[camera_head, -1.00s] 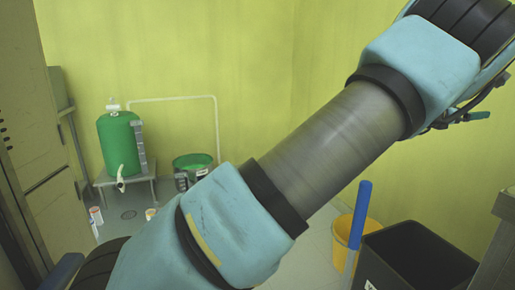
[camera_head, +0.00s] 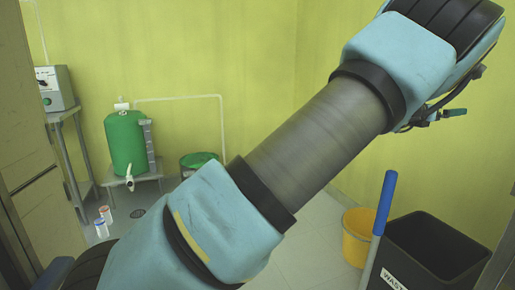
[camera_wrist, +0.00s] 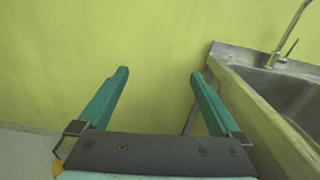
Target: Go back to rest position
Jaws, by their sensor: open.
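My arm crosses the head view from lower left to upper right. My gripper (camera_wrist: 158,92) shows in the wrist view with its two green fingers spread wide apart. Nothing is between the fingers; they face a bare yellow-green wall.
A metal sink (camera_wrist: 285,88) with a tap stands right of my gripper. A black waste bin (camera_head: 430,250), a blue handle (camera_head: 383,215) and a yellow bucket (camera_head: 356,240) stand at lower right. A green tank (camera_head: 126,142) and green bucket (camera_head: 192,160) stand back left. Two small containers (camera_head: 104,215) are on the floor.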

